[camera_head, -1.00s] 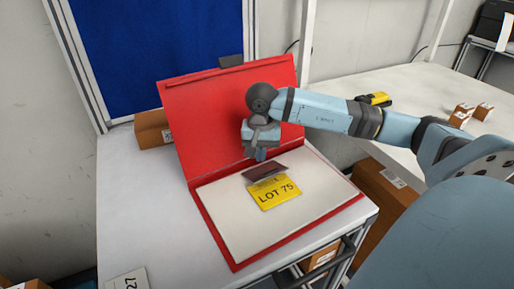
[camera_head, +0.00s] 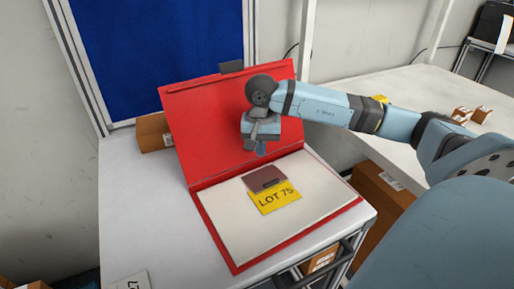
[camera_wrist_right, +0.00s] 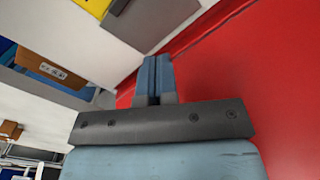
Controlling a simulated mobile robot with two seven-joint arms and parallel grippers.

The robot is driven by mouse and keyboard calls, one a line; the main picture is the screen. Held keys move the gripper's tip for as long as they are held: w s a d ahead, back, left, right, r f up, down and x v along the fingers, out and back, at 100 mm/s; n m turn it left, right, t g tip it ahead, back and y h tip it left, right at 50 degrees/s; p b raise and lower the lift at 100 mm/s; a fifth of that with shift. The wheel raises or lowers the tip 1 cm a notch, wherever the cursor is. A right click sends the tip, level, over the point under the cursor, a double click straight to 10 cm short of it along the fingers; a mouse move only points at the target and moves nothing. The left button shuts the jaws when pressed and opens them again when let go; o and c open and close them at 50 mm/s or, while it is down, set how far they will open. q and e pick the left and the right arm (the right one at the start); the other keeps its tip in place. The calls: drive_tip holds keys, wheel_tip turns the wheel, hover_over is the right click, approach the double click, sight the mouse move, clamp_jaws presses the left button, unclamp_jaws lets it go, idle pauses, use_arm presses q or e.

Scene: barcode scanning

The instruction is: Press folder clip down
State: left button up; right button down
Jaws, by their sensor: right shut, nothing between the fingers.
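A red folder (camera_head: 225,252) lies open on the white table, its cover (camera_head: 205,125) tilted up at the back. White sheets (camera_head: 240,232) lie inside it. A dark brownish clip plate (camera_head: 265,179) lies flat over the top part of a yellow "LOT 75" card (camera_head: 276,199). The clip (camera_wrist_right: 150,18) and card (camera_wrist_right: 89,3) also show in the right wrist view. My right gripper (camera_head: 261,150) is shut and empty, just behind and above the clip, in front of the red cover. Its closed fingers also show in the right wrist view (camera_wrist_right: 153,75). My left gripper is not in view.
Cardboard boxes stand behind the folder (camera_head: 152,131) and below the table's right side (camera_head: 382,190). A second white table (camera_head: 420,85) at the right holds small boxes (camera_head: 472,114).

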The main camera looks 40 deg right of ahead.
wheel_tip(320, 180, up, 6)
drive_tip(key=shift+f+p, duration=0.2)
drive_tip(key=shift+p, duration=0.95)
